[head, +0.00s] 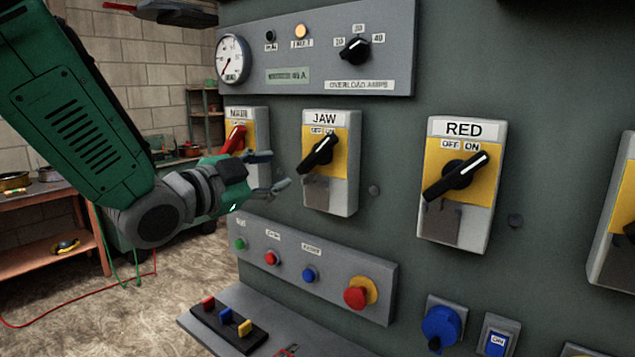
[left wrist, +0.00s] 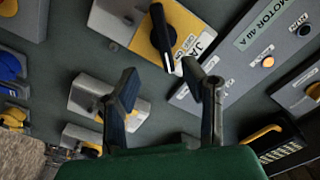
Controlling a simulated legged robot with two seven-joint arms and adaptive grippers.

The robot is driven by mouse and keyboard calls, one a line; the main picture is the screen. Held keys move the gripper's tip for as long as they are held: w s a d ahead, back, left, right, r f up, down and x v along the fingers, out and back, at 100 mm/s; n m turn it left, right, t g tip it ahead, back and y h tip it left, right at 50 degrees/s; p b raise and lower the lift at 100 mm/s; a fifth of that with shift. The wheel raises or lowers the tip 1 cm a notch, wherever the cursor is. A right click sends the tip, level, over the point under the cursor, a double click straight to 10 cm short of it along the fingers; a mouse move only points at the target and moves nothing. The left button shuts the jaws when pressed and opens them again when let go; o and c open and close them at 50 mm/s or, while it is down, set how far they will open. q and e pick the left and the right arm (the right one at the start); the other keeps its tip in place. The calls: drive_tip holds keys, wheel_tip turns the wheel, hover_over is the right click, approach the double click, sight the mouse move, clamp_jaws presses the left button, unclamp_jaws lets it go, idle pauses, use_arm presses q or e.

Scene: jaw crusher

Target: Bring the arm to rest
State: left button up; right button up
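My left arm comes in from the left in the head view. Its left gripper (head: 275,172) is open and empty, in front of the panel between the MAIN switch (head: 240,140) and the JAW switch (head: 328,165). In the left wrist view the two fingers (left wrist: 160,90) stand apart with nothing between them, and the JAW switch (left wrist: 165,35) shows beyond them. The JAW handle is black and slanted; the MAIN handle is red. My right gripper is in neither view.
A sloped shelf (head: 290,335) juts out below. A wooden bench (head: 50,220) stands at the left.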

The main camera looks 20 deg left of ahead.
use_arm(q)
drive_tip(key=s+a+f+n+g+y, duration=0.1)
drive_tip(key=s+f+n+g+y, duration=0.15)
drive_tip(key=f, duration=1.25)
drive_tip(key=s+a+f+n+g+y, duration=0.1)
drive_tip(key=s+f+n+g, duration=0.3)
drive_tip(key=f, duration=1.1)
drive_tip(key=s+a+f+n+g+y, duration=0.1)
drive_tip(key=s+f+n+g, duration=0.2)
drive_tip(key=s+f, duration=0.8)
drive_tip(key=s+a+f+n+g+y, duration=0.1)
drive_tip(key=s+f+n+g, duration=0.2)
drive_tip(key=s+f+g, duration=0.3)
drive_tip(key=s+f+b, duration=0.1)
drive_tip(key=s+f, duration=0.4)
drive_tip(key=s, duration=0.7)
drive_tip(key=shift+f+g, duration=0.2)
drive_tip(key=shift+g, duration=0.15)
drive_tip(key=shift+a+y, duration=0.1)
drive_tip(key=shift+y, duration=0.15)
